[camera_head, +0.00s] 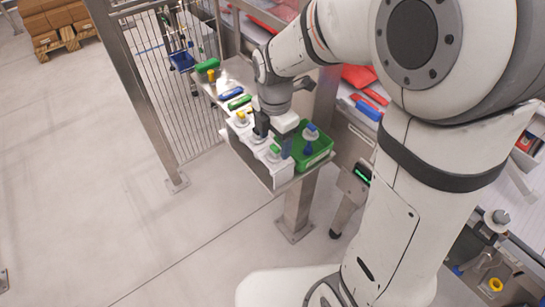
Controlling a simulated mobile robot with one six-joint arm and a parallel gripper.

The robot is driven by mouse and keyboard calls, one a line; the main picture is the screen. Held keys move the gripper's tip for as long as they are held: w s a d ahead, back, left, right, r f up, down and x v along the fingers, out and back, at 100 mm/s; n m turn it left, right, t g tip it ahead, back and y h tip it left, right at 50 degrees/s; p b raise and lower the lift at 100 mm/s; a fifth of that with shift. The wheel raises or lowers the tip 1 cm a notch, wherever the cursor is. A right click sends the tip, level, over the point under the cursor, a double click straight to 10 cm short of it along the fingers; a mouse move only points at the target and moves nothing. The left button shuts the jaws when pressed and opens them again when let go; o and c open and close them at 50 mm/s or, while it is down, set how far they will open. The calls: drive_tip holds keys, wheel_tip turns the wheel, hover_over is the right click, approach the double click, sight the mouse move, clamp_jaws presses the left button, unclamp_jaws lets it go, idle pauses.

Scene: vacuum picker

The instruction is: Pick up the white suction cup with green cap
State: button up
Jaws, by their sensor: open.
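The white suction cup with a green cap (274,151) stands in the white rack (268,172) at the near end of a small metal stand. My gripper (273,141) is right above and beside it, pointing down and open. One dark finger shows on the left and another on the right, near the green cap. I cannot tell whether the fingers touch the cup. My gripper hides part of the rack's middle.
A yellow-capped cup (241,118) stands farther back in the rack. A green crate (318,157) holding a blue-capped cup (311,132) sits close on the right. Blue (231,94) and green (239,102) items lie behind. Floor at left is clear.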

sight(275, 148)
wheel_tip(275, 148, down, 4)
drive_tip(key=shift+r, duration=0.15)
drive_tip(key=c, duration=0.9)
